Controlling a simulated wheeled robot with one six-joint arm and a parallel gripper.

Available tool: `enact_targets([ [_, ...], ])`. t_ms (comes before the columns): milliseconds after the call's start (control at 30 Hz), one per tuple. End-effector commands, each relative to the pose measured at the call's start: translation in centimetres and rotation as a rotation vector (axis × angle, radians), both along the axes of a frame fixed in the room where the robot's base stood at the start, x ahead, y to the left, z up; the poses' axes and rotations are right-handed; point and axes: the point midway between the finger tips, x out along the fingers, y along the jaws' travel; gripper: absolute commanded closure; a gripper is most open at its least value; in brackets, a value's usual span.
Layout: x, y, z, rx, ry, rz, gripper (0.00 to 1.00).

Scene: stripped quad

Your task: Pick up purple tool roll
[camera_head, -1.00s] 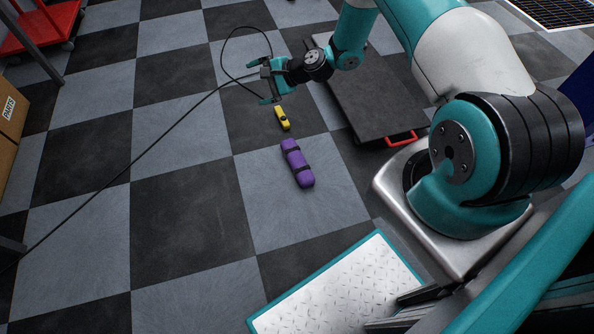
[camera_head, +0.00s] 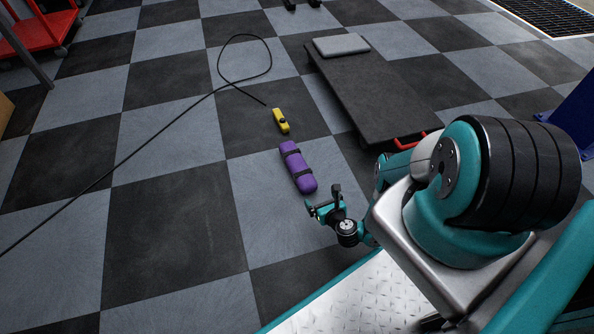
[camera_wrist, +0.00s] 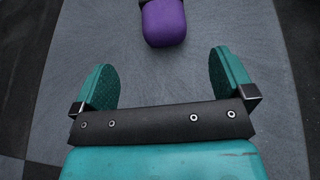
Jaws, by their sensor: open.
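The purple tool roll (camera_head: 299,170) lies on the checkered floor, with dark straps around it. Its near end (camera_wrist: 164,22) shows at the top of the wrist view, beyond my fingertips. My gripper (camera_head: 322,198) is open and empty, just in front of the roll's near end in the head view. In the wrist view its two teal fingers (camera_wrist: 164,75) stand wide apart with bare floor between them, and the roll lies roughly in line with the gap.
A yellow object (camera_head: 281,121) lies just beyond the roll. A black cable (camera_head: 172,122) runs across the floor to the left. A dark flat creeper board (camera_head: 375,95) with a red handle lies to the right.

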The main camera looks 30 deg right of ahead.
Motion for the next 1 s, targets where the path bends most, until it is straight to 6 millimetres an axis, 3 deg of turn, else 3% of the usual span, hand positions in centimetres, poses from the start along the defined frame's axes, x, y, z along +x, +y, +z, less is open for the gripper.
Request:
enact_targets([
  [33,1.3,-0.1,-1.3,-0.004,-0.003,0.009,0.0],
  [300,6.2,-1.0,-3.3,-0.004,-0.002,0.007,0.0],
  [667,8.5,-1.5,-3.9,-0.003,0.0,0.004,0.0],
  [1000,12.1,-2.4,-5.7,-0.003,0.0,0.006,0.0],
])
